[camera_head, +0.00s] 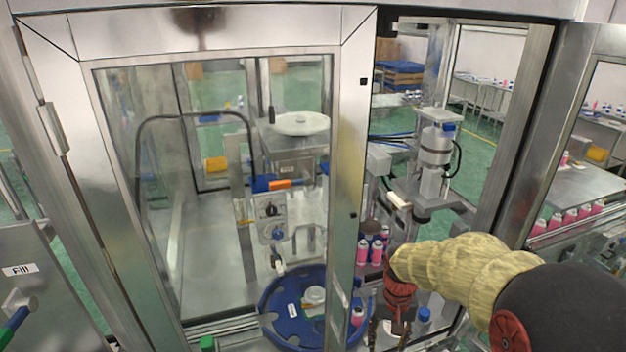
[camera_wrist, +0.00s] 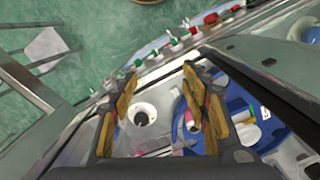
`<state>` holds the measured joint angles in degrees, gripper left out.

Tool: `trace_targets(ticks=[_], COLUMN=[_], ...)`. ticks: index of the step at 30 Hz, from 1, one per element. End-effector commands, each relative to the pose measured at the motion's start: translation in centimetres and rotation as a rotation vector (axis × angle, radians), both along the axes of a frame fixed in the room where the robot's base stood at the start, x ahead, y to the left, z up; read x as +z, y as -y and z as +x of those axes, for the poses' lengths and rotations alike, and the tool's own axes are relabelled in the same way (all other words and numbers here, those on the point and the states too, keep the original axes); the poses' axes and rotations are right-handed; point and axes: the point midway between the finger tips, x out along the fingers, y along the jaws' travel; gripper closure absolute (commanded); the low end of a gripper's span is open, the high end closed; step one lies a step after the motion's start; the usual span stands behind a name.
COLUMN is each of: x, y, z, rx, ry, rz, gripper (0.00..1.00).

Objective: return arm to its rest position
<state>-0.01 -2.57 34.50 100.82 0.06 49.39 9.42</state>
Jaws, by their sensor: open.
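My arm (camera_head: 455,265), in a yellowish sleeve with a dark lower part, reaches in from the bottom right through the open side of the machine enclosure. My gripper (camera_head: 390,332) points down at its end, to the right of the blue round tray (camera_head: 268,322). In the wrist view my gripper (camera_wrist: 160,82) has its brown-padded fingers spread wide, and I see nothing clamped between them. A pink and white can (camera_wrist: 188,120) shows below, close to the right finger in the picture. I cannot tell whether they touch.
The glass door (camera_head: 215,200) and its metal post (camera_head: 350,180) stand left of my arm. Several pink cans (camera_head: 375,248) stand just behind my gripper. The crimping head (camera_head: 435,150) rises behind them. Another metal frame post (camera_head: 530,130) stands right. A blue-capped bottle (camera_head: 423,320) is beside my gripper.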

Motion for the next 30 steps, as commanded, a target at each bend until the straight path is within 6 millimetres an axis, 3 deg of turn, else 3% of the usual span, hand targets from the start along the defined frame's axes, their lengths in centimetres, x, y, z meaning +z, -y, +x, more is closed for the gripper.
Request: trace_targets(ticks=[5,17,24,30], x=[0.5,4.3,6.1,6.5], y=[0.0,0.0,0.0,0.0], z=[-2.6,-9.0,-15.1,-19.0], rx=[0.035,0.114,0.157,0.165], ry=[-0.018,0.073,0.235,0.402], rz=[0.001,-0.001,-0.013,-0.028], gripper=[0.54,0.54,0.54,0.54])
